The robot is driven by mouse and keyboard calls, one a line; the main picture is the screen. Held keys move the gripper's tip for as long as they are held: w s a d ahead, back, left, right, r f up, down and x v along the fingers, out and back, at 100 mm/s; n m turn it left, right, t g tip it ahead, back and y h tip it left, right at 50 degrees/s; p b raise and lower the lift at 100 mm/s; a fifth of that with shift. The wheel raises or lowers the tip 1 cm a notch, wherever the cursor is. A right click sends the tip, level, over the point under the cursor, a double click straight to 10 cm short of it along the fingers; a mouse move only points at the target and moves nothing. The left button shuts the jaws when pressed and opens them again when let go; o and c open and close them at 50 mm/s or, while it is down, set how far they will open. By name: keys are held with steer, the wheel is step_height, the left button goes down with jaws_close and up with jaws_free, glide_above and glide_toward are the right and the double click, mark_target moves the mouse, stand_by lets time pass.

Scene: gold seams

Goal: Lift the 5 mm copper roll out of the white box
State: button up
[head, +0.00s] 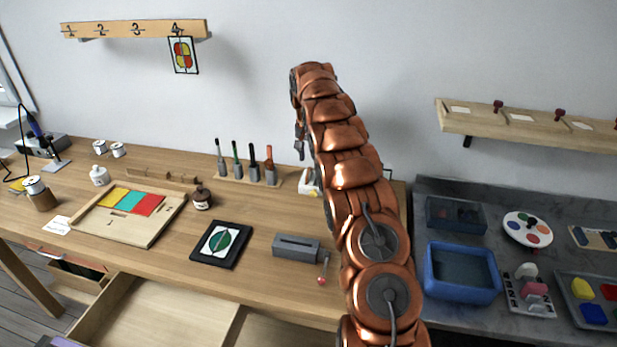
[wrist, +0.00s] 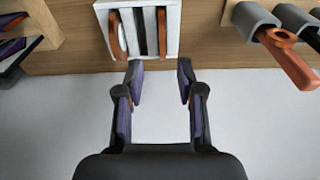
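The white box (wrist: 138,57) lies at the top of the wrist view, in front of my fingertips. Inside it stand a wider copper roll (wrist: 116,34) at the left, dark strips in the middle and a narrow copper edge (wrist: 161,30) at the right. No width marks are readable, so I cannot tell which roll is 5 mm. My gripper (wrist: 160,72) is open and empty, its purple-lined fingers apart just short of the box. In the head view the white box (head: 307,184) is partly hidden by my arm, and my fingers are not clearly visible.
Grey holders (wrist: 258,22) with an orange-handled tool (wrist: 290,55) stand right of the box in the wrist view. In the head view, the tool stand (head: 236,177) is left of the box. A grey block (head: 296,247) and a framed leaf picture (head: 221,243) lie nearer the front.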

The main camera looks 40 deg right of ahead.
mark_target(309, 169)
steer(key=shift+w+d+f+p, duration=0.15)
steer(key=shift+f+p, duration=0.6)
steer(key=shift+f, duration=0.95)
steer(key=shift+w+a+f+p, duration=0.15)
steer(key=shift+f+p, duration=0.55)
steer(key=shift+f, duration=1)
jaws_close()
